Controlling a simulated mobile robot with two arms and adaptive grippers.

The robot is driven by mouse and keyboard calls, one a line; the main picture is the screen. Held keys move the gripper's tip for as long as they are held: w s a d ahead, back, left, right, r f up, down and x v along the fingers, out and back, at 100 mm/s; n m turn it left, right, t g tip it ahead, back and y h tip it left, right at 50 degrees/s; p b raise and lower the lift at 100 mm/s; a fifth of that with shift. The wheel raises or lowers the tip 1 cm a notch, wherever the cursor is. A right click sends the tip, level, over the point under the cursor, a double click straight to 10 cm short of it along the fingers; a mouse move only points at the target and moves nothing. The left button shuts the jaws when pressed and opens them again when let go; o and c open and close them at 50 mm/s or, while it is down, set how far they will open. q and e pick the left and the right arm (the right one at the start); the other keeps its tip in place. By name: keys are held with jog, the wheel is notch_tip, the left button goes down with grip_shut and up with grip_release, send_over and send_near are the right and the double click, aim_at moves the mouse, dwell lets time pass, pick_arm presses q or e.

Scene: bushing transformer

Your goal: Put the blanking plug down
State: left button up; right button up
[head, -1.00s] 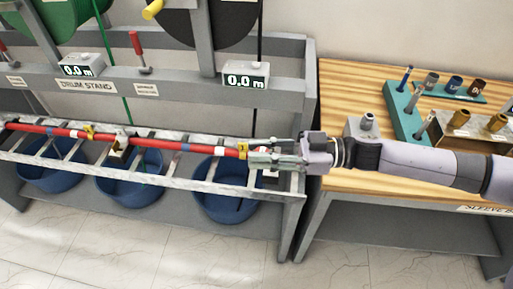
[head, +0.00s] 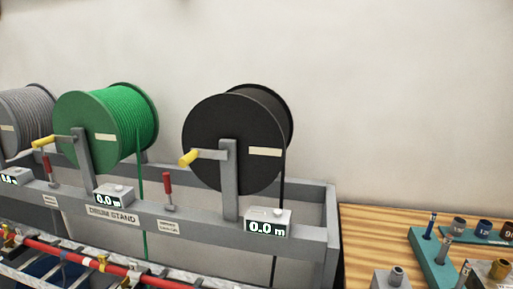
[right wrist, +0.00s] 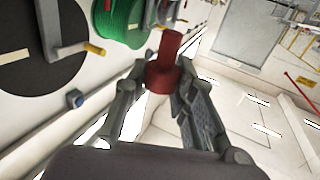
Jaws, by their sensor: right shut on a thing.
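In the right wrist view my right gripper (right wrist: 160,82) is shut on a dark red, stepped round piece, the blanking plug (right wrist: 165,72). Its narrower stem points up in the picture and its wider part sits between the two fingers. Neither gripper shows in the head view, and my left gripper is in no current view.
The drum stand (head: 200,229) carries a black drum (head: 231,140), a green drum (head: 100,125) and a grey drum (head: 22,118). A red cable (head: 75,258) lies along the ladder below. The wooden bench (head: 375,238) at right holds a teal rack (head: 432,262) and sleeves.

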jog(key=d+f+m+t+h, duration=0.2)
jog(key=d+m+h, duration=0.3)
jog(key=d, duration=0.6)
jog(key=w+d+f+m+t+h, duration=0.1)
jog(key=d+f+m+t+h, duration=0.2)
jog(key=d+h, duration=0.6)
jog(key=d+m+t, duration=0.2)
jog(key=shift+w+f+m, duration=0.3)
jog(key=shift+m, duration=0.1)
jog(key=shift+d, duration=0.25)
